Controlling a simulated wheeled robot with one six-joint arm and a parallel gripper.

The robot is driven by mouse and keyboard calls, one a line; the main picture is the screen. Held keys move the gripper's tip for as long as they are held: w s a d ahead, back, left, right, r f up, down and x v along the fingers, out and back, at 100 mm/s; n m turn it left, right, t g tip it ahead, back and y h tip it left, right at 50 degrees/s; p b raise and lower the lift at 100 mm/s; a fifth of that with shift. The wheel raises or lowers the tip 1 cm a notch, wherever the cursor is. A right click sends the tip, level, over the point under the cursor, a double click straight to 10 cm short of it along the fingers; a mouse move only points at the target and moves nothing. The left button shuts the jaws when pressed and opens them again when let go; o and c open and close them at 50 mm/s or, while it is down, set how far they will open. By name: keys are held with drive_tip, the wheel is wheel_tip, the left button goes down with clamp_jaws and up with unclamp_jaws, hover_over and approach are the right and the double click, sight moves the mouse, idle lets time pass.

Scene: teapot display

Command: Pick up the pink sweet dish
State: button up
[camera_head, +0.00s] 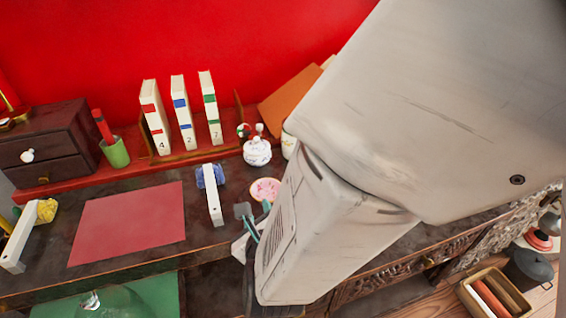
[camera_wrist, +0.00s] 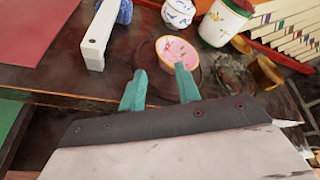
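The pink sweet dish (camera_head: 265,189) is a small round dish with a pale rim and pink inside, on the dark desk top. In the wrist view the pink sweet dish (camera_wrist: 176,52) lies just beyond my fingertips, on or over a dark round shape. My gripper (camera_head: 255,216) is at the desk's front side, short of the dish. In the wrist view my gripper (camera_wrist: 160,80) has its two teal fingers apart with nothing between them. The right fingertip appears close to the dish's near edge; I cannot tell whether it touches.
A white block with a blue roll (camera_head: 213,195) stands left of the dish. A white patterned pot (camera_head: 257,152) is behind it. A white cup with a green rim (camera_wrist: 225,22) stands right of it in the wrist view. A red mat (camera_head: 130,222) lies further left.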

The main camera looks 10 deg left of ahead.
sight(253, 196)
drive_tip(key=shift+w+a+f, duration=0.15)
drive_tip(key=shift+a+f, duration=0.15)
drive_tip(key=shift+a, duration=0.05)
drive_tip(key=x, duration=0.6)
drive_tip(key=shift+w+a+r, duration=0.2)
drive_tip(key=shift+w+r, duration=0.05)
drive_tip(key=shift+w, duration=0.2)
clamp_jaws()
